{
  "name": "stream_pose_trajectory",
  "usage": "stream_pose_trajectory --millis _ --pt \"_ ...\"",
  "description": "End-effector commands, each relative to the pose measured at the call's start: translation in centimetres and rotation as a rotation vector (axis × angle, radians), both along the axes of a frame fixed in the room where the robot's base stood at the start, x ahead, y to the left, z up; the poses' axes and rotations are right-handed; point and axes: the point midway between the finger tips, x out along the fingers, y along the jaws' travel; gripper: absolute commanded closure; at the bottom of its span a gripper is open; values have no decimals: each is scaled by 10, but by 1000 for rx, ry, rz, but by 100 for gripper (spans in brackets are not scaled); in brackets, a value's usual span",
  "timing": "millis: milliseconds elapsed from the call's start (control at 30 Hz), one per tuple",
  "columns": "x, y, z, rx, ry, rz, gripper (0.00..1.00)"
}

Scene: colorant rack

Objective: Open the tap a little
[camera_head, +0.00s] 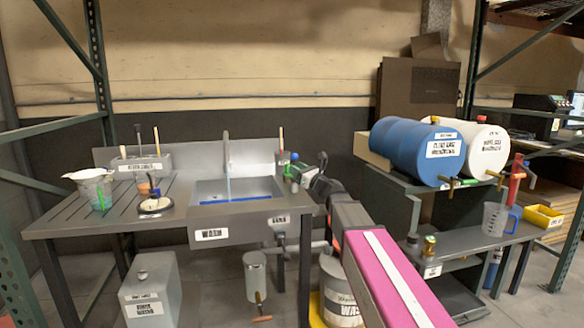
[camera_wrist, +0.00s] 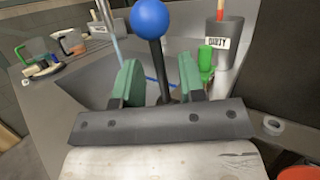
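The tap's tall grey spout (camera_head: 227,152) rises behind the sink basin (camera_head: 257,188) in the head view; it also shows in the wrist view (camera_wrist: 107,28). A black lever with a blue ball knob (camera_wrist: 150,18) stands upright in the wrist view, and the small blue knob (camera_head: 294,157) shows at the sink's right end in the head view. My gripper (camera_wrist: 160,80) is open, its two green fingers apart on either side of the lever's shaft in the picture. I cannot tell whether either finger touches the lever. The lever's foot is hidden behind my gripper.
A grey cup marked DIRTY (camera_wrist: 222,42) and a green-handled tool (camera_wrist: 205,64) are close right of my gripper. Measuring jugs (camera_head: 94,188) stand on the left worktop. Blue and white drums (camera_head: 417,150) lie on a rack at right. The basin is left of my gripper.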

Motion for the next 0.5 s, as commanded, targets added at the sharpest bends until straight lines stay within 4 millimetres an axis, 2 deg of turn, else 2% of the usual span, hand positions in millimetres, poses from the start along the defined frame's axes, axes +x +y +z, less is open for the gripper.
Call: stream_pose_trajectory --millis 33,200,500 --pt "-10 -9 -4 0 1 -2 63" --pt "-29 -31 -12 0 0 -1 63" --pt "-44 -52 -20 0 0 0 63"
